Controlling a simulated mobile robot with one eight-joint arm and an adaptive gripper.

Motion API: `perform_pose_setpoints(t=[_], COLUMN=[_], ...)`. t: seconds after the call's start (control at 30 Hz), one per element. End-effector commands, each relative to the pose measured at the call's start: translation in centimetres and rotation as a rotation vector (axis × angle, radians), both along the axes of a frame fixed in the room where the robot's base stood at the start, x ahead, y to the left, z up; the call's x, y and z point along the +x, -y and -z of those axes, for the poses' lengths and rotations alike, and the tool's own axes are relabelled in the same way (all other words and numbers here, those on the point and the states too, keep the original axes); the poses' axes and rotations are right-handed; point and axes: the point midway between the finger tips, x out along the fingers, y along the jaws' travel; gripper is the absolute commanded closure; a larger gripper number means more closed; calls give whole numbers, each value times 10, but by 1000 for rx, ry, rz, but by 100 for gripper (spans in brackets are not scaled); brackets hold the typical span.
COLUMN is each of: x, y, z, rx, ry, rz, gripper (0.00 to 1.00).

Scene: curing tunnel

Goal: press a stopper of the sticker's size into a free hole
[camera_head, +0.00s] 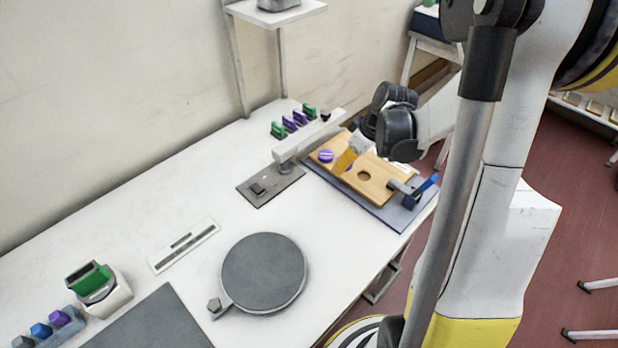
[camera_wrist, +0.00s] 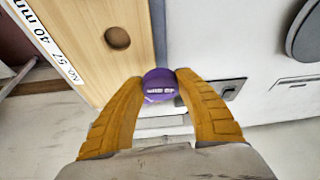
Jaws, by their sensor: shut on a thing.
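My gripper (camera_head: 338,160) is over the left end of a wooden board (camera_head: 385,186). Its yellow fingers (camera_wrist: 160,82) are shut on a round purple stopper (camera_wrist: 159,88), which also shows in the head view (camera_head: 326,156). The stopper has small white print, too blurred to read surely. In the wrist view it overlaps the board's edge; I cannot tell whether it touches the wood. One dark open hole (camera_head: 364,176) shows in the board, and a hole shows in the wrist view (camera_wrist: 118,38). The white sticker (camera_wrist: 42,38) along the board reads "40 mm" and "No 57".
A clamp with a blue handle (camera_head: 427,184) is at the board's right end. A light bar on a dark base (camera_head: 270,186) stands left of the board. Green and purple pieces (camera_head: 290,123) stand behind it. A round grey plate (camera_head: 264,272) lies nearer on the white table.

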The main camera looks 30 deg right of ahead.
Motion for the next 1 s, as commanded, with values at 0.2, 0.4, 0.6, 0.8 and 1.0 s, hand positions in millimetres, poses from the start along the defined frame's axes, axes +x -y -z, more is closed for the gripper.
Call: perform_pose_setpoints(t=[0.2,0.4,0.6,0.8,1.0], x=[-10,-13,-13,-14,-13], y=[53,67,67,67,67], z=[-13,-15,-6,13,35], rx=[0,-2,-1,-2,-2], ry=[0,0,0,0,0], rz=[-136,-183,-185,-185,-184], gripper=[89,89,89,89,89])
